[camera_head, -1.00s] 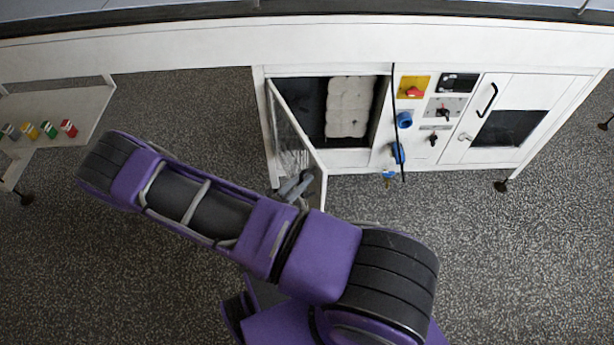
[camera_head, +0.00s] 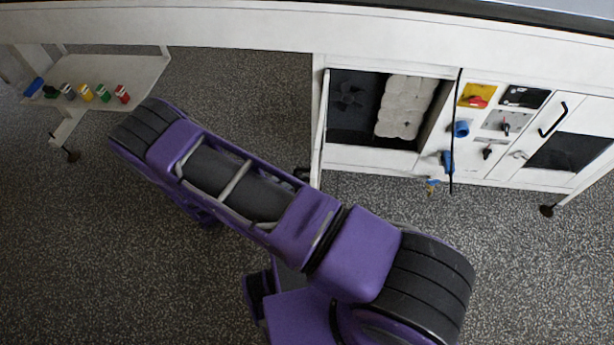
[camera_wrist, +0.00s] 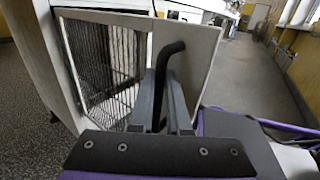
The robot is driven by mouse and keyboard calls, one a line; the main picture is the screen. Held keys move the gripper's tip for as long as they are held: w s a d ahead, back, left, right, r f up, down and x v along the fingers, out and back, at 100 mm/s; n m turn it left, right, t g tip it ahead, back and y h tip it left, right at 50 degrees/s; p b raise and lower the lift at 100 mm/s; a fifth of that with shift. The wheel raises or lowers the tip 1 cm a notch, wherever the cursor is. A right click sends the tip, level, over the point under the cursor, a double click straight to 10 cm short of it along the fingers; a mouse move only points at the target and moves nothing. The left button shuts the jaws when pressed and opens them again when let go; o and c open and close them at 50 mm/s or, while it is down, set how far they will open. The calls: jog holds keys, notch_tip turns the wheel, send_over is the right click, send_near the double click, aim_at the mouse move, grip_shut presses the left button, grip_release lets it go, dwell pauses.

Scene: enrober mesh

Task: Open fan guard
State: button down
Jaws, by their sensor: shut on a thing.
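The fan guard is a white-framed door with a wire mesh panel (camera_wrist: 100,62), seen close up in the wrist view. In the head view the fan guard (camera_head: 319,130) shows almost edge-on at the left side of the open compartment (camera_head: 352,100), swung well out. A bent black handle (camera_wrist: 172,50) stands on its frame. My gripper (camera_wrist: 163,82) is shut on this handle, one finger on each side. In the head view my gripper is mostly hidden by my own arm.
Inside the compartment are a dark fan (camera_head: 348,96) and a pale lumpy block (camera_head: 404,107). To the right are switches, blue fittings (camera_head: 460,129) and another door with a black handle (camera_head: 552,119). A low shelf (camera_head: 140,72) with several coloured items stands left. Speckled floor is clear between.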

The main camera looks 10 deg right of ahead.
jog(key=shift+w+a, duration=0.1)
jog(key=shift+w, duration=0.15)
jog(key=shift+r, duration=0.1)
jog(key=c, duration=0.9)
grip_release()
jog(key=shift+s+a, duration=0.1)
jog(key=v, duration=1.7)
jog(key=shift+a, duration=0.15)
